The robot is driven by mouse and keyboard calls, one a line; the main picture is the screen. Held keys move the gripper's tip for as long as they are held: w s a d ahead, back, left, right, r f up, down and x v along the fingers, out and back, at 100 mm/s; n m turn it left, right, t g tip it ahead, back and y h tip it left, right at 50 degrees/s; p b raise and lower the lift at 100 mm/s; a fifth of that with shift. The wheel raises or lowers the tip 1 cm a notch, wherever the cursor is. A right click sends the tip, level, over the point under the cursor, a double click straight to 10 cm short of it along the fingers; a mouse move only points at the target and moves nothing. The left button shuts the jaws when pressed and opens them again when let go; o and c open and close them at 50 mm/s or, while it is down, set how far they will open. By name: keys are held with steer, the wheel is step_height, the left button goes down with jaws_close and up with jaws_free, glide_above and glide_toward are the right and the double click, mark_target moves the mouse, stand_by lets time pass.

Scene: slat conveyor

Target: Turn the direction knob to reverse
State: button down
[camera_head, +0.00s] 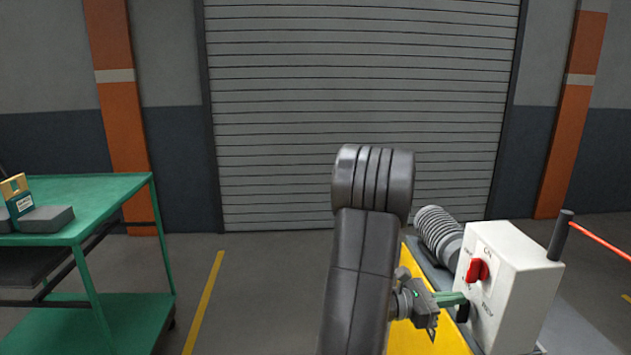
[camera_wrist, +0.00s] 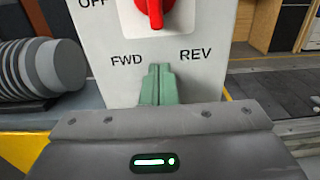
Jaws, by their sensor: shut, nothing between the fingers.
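The white control box (camera_head: 510,285) stands at the right in the head view. A red switch (camera_head: 477,270) is on its face, and the black direction knob (camera_head: 463,312) is below it. My gripper (camera_head: 458,298) has its green fingers at the black knob; whether they touch it I cannot tell. In the wrist view the shut, empty fingers (camera_wrist: 157,72) point at the box face between the FWD label (camera_wrist: 126,61) and the REV label (camera_wrist: 195,54). They hide the knob there, so its pointing direction cannot be read. The red switch also shows above them (camera_wrist: 155,10).
The yellow conveyor side (camera_head: 415,340) lies below the box, with a grey ribbed cylinder (camera_head: 438,232) behind. A dark post with a red bar (camera_head: 600,242) is at the right. A green cart (camera_head: 85,195) stands left, with open floor between.

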steer(key=shift+s+f+b, duration=0.45)
steer(key=shift+s+b, duration=0.25)
steer(key=shift+s, duration=0.3)
steer(key=shift+r, duration=0.2)
steer(key=shift+r, duration=0.15)
steer(key=a, duration=0.6)
steer(key=shift+s+r, duration=0.2)
steer(key=shift+s, duration=0.1)
steer(key=shift+d+r, duration=0.1)
